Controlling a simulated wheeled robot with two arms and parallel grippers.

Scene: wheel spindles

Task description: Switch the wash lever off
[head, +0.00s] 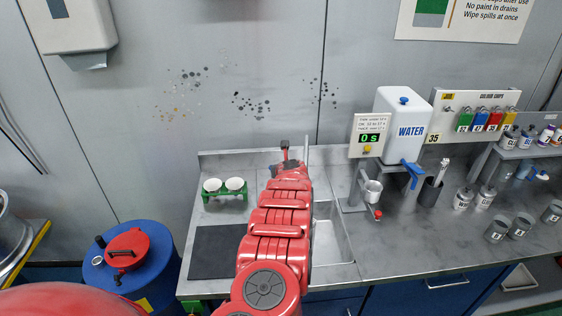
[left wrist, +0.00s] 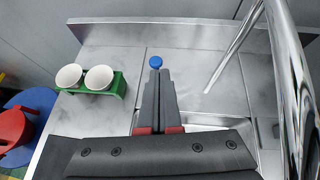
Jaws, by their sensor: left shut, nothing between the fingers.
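A round blue knob (left wrist: 155,62), which looks like the top of the wash lever, shows in the left wrist view just beyond my fingertips. The rest of the lever is hidden behind the fingers, and I cannot tell whether they touch it. My left gripper (left wrist: 156,76) is shut and empty, with its dark fingers pointing at the knob. In the head view my left gripper (head: 285,148) is at the back of the counter, and the lever is hidden there by my arm. A chrome tap pipe (left wrist: 290,75) stands right of the gripper. My right gripper is not in view.
The sink basin (head: 332,235) is right of my arm. A green rack (head: 226,196) with two white cups stands left. A water tank (head: 402,125) and a timer sign reading 0 s (head: 370,137) stand right. A blue drum (head: 130,262) is at lower left.

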